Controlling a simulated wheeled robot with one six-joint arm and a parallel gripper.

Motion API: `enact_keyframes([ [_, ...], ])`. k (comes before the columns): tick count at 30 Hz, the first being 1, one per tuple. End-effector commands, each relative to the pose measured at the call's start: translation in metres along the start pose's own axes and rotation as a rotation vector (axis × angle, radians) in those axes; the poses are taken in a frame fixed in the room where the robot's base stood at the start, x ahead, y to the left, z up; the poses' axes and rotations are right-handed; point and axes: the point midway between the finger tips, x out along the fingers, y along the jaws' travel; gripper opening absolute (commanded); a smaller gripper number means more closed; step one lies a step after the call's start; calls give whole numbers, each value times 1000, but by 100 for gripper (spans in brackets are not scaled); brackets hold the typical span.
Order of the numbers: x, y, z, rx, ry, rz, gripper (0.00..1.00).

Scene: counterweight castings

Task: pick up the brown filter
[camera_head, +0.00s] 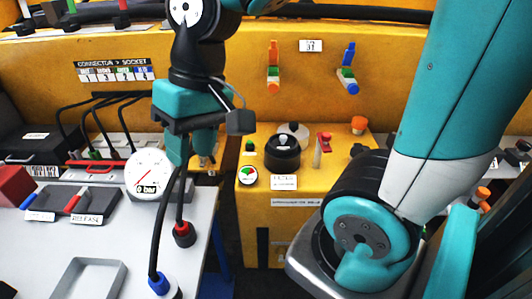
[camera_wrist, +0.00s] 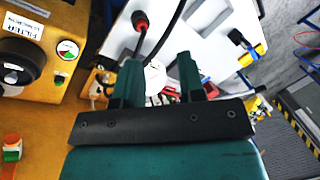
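My gripper (camera_head: 192,158) hangs fingers-down left of the yellow cabinet in the head view. In the wrist view its two teal fingers (camera_wrist: 158,62) are apart, with nothing held between them. No clearly brown filter shows in either view. A dark, round, lidded housing (camera_head: 282,152) sits on top of the yellow cabinet, to the right of my gripper and apart from it. It also shows at the left edge of the wrist view (camera_wrist: 18,64), partly cut off, beside a label (camera_wrist: 22,26) reading FILTER.
The yellow cabinet (camera_head: 250,222) carries a green-and-red gauge (camera_head: 248,178), a red-topped lever (camera_head: 323,143) and an orange knob (camera_head: 358,124). A grey table (camera_head: 125,236) at left holds a white dial (camera_head: 150,174) and a grey tray (camera_head: 66,283). Black cables with red (camera_head: 184,236) and blue (camera_head: 160,285) plugs hang near my gripper.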

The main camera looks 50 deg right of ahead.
Motion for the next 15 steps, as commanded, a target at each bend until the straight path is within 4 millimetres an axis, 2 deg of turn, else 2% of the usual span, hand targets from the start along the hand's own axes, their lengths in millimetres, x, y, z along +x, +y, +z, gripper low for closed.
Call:
enact_keyframes([
  [1,-2,34,-27,240,20,40,37],
  [2,-5,56,-40,400,33,64,37],
  [3,-11,87,-57,617,53,94,37],
  [5,-19,135,-74,939,86,133,37],
  [6,-25,167,-81,1144,109,155,37],
  [9,-39,240,-86,1602,166,195,37],
  [12,-49,294,-79,1942,212,218,37],
  [15,-55,325,-71,2148,243,230,37],
])
